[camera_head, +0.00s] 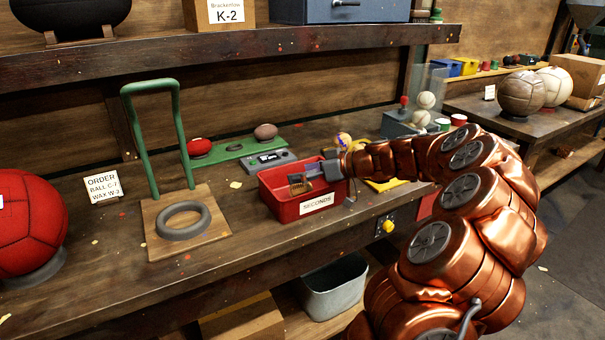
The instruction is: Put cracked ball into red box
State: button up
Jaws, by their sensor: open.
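The red box (278,205), labelled SECONDS, stands near the front of the bench. My gripper (304,183) is open over and partly within the box's opening, coming in from the right. Its fingers and body hide much of the box's inside, and I cannot tell whether a ball lies there. A small tan ball with a bluish mark (343,138) shows behind my gripper. No crack can be made out on any ball in view.
Left of the box are a green-framed stand with a grey ring (183,220) and a large red ball (28,223). Behind it, a green rack (235,148) holds a red and a brown ball. White balls (426,100) stand right. A grey bin (336,290) is below.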

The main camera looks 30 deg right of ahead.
jog(key=shift+r+p, duration=0.75)
jog(key=shift+p, duration=0.4)
jog(key=b+v, duration=0.2)
jog(key=v, duration=1)
jog(key=s+a+f+g, duration=0.2)
jog(key=a+g, duration=0.1)
jog(key=a, duration=0.7)
jog(key=s+a+f+g, duration=0.1)
jog(key=s+a+g, duration=0.15)
jog(key=a, duration=0.65)
jog(key=s+a+f+g, duration=0.2)
jog(key=a+g, duration=0.1)
jog(key=a, duration=0.7)
jog(key=s+a+f+g+h, duration=0.1)
jog(key=s+a+f+g, duration=0.15)
jog(key=s, duration=0.25)
jog(key=s+a+f+g+h, duration=0.1)
jog(key=s+a+f+h, duration=0.15)
jog(key=s, duration=0.35)
jog(key=s+d+f+m+g+h, duration=0.1)
jog(key=s+f+m+h, duration=0.1)
jog(key=s, duration=0.4)
jog(key=s+d+f+m+g+h, duration=0.1)
jog(key=s+d+f+m+h, duration=0.1)
jog(key=s, duration=0.4)
jog(key=shift+s+d+f, duration=0.2)
jog(key=shift+d, duration=0.05)
